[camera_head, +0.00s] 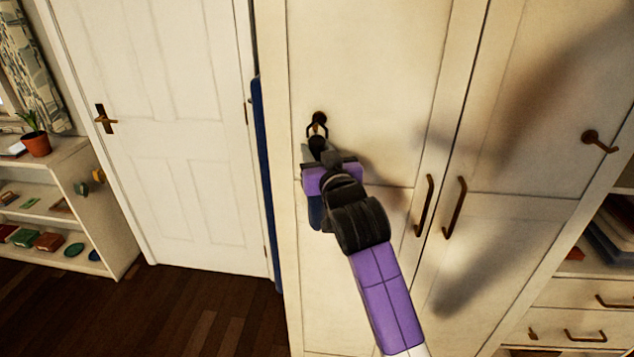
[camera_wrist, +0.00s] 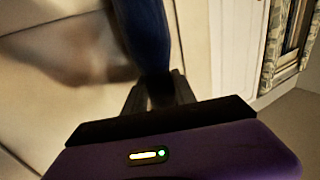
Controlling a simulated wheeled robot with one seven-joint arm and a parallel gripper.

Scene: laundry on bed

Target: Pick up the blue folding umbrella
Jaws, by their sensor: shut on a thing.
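The blue folding umbrella (camera_head: 315,212) hangs along the cream wardrobe door in the head view, mostly hidden behind my gripper. Its dark top end and a thin dark loop sit at the wall hook (camera_head: 320,117) on the door. I cannot tell whether the loop is still around the hook. My gripper (camera_head: 317,152) is at the upper part of the umbrella, just below the hook. In the wrist view the blue umbrella (camera_wrist: 146,35) runs between the fingers of my gripper (camera_wrist: 158,97), which are shut on it.
The wardrobe (camera_head: 370,60) has long door handles (camera_head: 424,205) and another hook (camera_head: 598,141) to the right. A tall blue object (camera_head: 265,180) stands in the gap beside the white door (camera_head: 165,130). A low shelf (camera_head: 75,190) with a potted plant (camera_head: 35,143) is at left.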

